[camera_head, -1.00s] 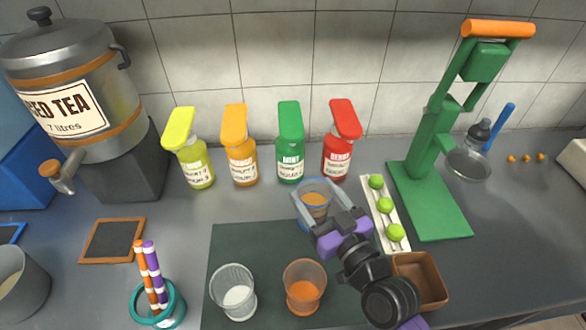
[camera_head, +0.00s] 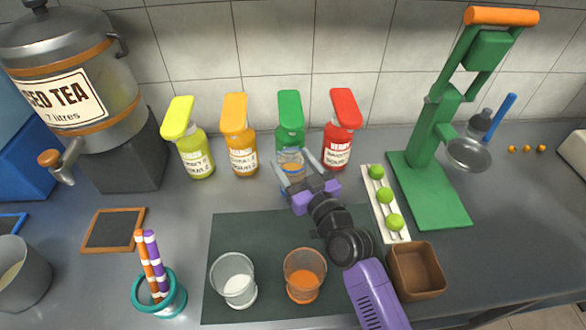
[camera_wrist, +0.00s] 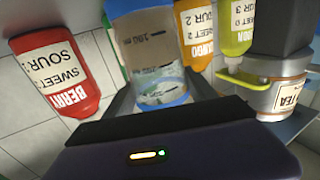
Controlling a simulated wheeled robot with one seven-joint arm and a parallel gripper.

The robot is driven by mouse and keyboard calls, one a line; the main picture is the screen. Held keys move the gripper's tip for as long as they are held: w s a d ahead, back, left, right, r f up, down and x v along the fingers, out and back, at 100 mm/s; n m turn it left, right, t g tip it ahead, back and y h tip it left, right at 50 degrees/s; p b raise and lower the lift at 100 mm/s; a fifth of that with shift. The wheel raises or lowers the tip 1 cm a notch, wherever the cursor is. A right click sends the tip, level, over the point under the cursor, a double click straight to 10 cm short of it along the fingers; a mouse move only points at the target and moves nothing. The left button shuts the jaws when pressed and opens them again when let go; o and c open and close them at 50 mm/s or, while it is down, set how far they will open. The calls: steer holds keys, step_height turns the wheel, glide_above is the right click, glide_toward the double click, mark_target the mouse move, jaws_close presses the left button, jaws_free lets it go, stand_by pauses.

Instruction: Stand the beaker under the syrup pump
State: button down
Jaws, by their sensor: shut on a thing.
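The beaker (camera_head: 291,161) is clear with blue bands at its ends and measuring marks on its side. It also shows large in the wrist view (camera_wrist: 150,55). My gripper (camera_head: 297,168) is shut on it, one finger on each side. It is in front of the green mint pump (camera_head: 290,107), overlapping the lower bottle and label in the head view. I cannot tell whether its base touches the counter. The red berry pump (camera_head: 342,110) is just right; the orange pump (camera_head: 238,130) and yellow pump (camera_head: 188,140) are left.
A rack of limes (camera_head: 386,205) and a green press (camera_head: 430,185) stand to the right. A brown box (camera_head: 416,271) is near my arm. The tea urn (camera_head: 85,90) is far left.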

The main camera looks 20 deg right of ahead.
steer(key=shift+f, duration=0.15)
steer(key=shift+f, duration=0.15)
steer(key=shift+c, duration=1.4)
jaws_free()
steer(key=s+b, duration=0.2)
steer(key=s, duration=1)
steer(key=shift+d+b, duration=0.35)
steer(key=shift+d, duration=0.1)
